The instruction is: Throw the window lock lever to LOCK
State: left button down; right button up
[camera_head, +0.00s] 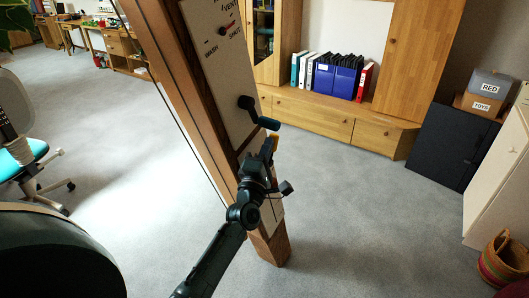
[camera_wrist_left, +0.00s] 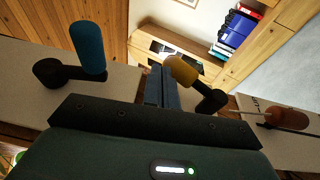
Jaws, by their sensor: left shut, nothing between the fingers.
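A pale panel (camera_head: 222,75) on a tilted timber post carries several levers. A yellow-orange lever handle (camera_wrist_left: 183,70) on a black arm stands just right of my shut fingers in the left wrist view; its orange end also shows in the head view (camera_head: 275,141). My left gripper (camera_head: 268,150) is shut and empty close beside this handle; I cannot tell whether they touch. No LOCK marking is readable. My right gripper is out of view.
A red-tipped pointer (camera_head: 228,30) sits by VENT, SHUT and WASH higher on the panel. A brown knob (camera_wrist_left: 290,119) lies at the right of the wrist view. A wooden cabinet (camera_head: 330,125) with binders stands behind. Grey carpet (camera_head: 350,220) is open at right.

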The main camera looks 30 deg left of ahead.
pick_arm(q)
jog(key=shift+w+r, duration=0.15)
jog(key=shift+w, duration=0.15)
dwell(0.5)
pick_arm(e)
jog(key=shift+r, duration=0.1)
